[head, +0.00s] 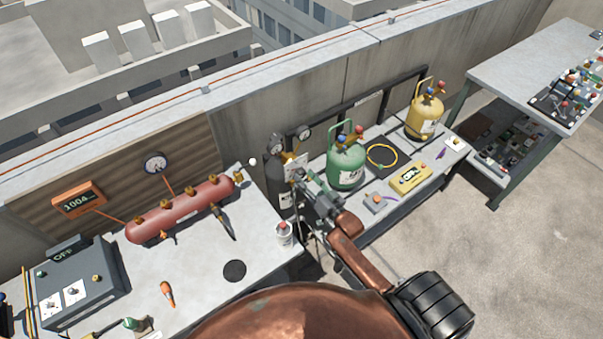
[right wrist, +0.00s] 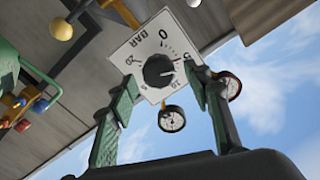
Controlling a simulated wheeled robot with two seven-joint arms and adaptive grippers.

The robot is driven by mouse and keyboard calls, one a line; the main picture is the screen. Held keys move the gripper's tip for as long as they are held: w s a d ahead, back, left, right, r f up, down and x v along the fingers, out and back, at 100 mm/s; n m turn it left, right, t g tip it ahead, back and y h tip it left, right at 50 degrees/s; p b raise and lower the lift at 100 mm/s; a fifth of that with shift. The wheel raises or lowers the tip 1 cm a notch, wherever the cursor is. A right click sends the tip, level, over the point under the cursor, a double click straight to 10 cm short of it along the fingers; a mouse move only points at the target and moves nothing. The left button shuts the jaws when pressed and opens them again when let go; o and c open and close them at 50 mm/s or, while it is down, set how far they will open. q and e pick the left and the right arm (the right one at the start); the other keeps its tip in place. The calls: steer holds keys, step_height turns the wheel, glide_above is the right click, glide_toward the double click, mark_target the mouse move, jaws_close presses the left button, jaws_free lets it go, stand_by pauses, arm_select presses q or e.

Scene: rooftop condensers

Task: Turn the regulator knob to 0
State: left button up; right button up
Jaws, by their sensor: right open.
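The regulator knob (right wrist: 158,71) is round and black, on a white dial plate (right wrist: 152,45) marked BAR. The plate shows 0 at the top, 20 at the left and 10 below. A red mark at the knob's right edge points right, away from the 0; the figure there is partly hidden by a finger. My right gripper (right wrist: 161,72) is open, with one green finger on each side of the knob; contact is not clear. In the head view, my right gripper (head: 306,180) is at the dark cylinder (head: 279,185), hiding most of the knob. My left gripper is not in view.
Two small gauges (right wrist: 171,119) (right wrist: 229,86) sit beside the dial plate. A green tank (head: 346,168) and a yellow tank (head: 424,118) stand to the right. A bench with a red manifold (head: 180,208) is at left. Open floor lies at the right.

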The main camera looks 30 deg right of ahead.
steer(key=shift+w+a, duration=0.1)
steer(key=shift+w, duration=1.3)
steer(key=shift+c, duration=0.3)
steer(key=c, duration=1.1)
